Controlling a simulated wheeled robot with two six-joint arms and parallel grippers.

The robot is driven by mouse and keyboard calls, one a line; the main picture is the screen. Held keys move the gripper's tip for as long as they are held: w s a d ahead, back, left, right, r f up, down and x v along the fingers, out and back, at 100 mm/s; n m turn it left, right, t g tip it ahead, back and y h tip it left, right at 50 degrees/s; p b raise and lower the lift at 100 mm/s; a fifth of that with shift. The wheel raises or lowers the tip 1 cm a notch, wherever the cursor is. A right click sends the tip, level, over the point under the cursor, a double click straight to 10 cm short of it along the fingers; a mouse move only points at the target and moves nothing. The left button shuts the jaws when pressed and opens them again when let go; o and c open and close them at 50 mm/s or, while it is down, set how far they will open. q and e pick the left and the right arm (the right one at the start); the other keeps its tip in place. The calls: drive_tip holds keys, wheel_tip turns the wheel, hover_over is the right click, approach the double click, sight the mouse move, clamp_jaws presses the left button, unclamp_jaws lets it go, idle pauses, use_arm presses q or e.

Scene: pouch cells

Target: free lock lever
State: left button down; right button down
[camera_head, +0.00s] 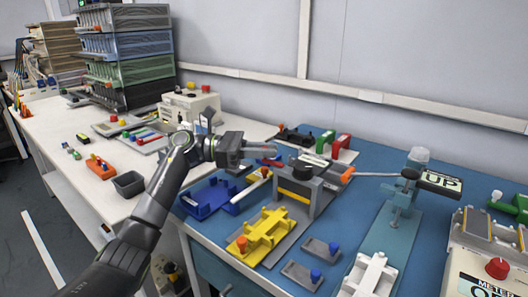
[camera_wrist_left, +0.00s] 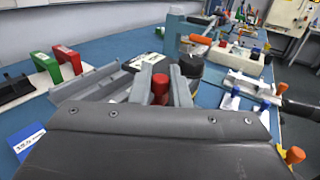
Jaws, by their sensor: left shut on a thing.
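My left gripper (camera_head: 264,145) reaches in from the left over the blue mat, beside the dark grey fixture (camera_head: 298,187) with a yellow band. In the left wrist view its two grey fingers stand on either side of a red knob (camera_wrist_left: 159,85), and the gripper is shut on it. The red knob seems to be the grip of the lock lever; the lever's arm is hidden below the gripper. In the head view the knob is mostly hidden by the gripper. My right gripper is not in view.
Red and green blocks (camera_head: 342,144) stand behind. Small grey holders (camera_head: 302,273) lie at the front.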

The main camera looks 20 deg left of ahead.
use_arm(q)
drive_tip(key=c, duration=1.5)
unclamp_jaws()
drive_tip(key=shift+o, duration=0.2)
drive_tip(key=v, duration=1.7)
drive_tip(key=shift+a+b, duration=0.25)
drive_tip(key=shift+b, duration=0.2)
